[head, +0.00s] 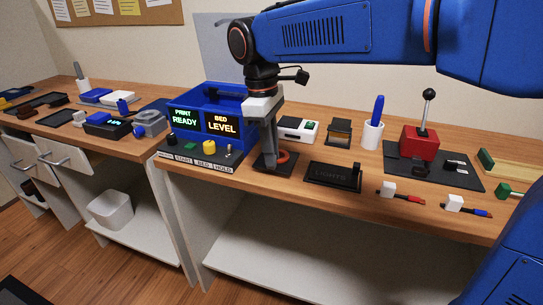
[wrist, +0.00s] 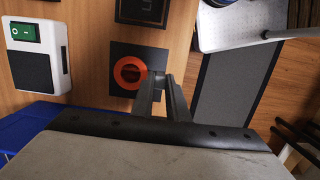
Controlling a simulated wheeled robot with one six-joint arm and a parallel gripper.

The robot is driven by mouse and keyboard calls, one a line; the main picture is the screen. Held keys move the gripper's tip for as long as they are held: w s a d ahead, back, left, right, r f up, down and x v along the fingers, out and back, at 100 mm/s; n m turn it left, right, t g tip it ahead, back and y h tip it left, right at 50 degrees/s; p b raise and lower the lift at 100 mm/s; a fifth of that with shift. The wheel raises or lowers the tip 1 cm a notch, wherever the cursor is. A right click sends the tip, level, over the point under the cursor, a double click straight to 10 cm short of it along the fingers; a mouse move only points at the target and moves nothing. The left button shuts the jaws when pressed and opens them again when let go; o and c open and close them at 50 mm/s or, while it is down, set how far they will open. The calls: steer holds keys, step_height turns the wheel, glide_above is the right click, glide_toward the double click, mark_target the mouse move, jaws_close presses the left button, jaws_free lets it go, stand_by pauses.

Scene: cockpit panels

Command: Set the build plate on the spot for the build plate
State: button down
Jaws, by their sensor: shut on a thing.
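A dark square plate with an orange ring on it, which looks like the build plate (head: 262,165), is at the bench front, just right of the blue console. It also shows in the wrist view (wrist: 119,88), with the ring near its middle. My gripper (head: 269,158) points down at the plate, its fingers hiding part of it. In the wrist view my gripper (wrist: 160,78) has its fingertips close together at the plate's edge beside the ring. I cannot tell whether the plate is raised or resting. No separate spot for the build plate can be made out; it may be hidden under the plate.
The blue console (head: 205,110) stands close on the left. A white box with a green switch (head: 298,128) and a dark stand (head: 339,131) are behind. A black LIGHTS plate (head: 333,175) lies to the right. The bench's front edge is close.

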steer(key=shift+f, duration=0.7)
steer(key=c, duration=1.7)
jaws_free()
steer(key=shift+f, duration=0.15)
steer(key=shift+c, duration=0.2)
step_height(320, 180, up, 12)
steer(key=a, duration=0.1)
steer(key=shift+w+a, duration=0.2)
steer(key=shift+s, duration=0.1)
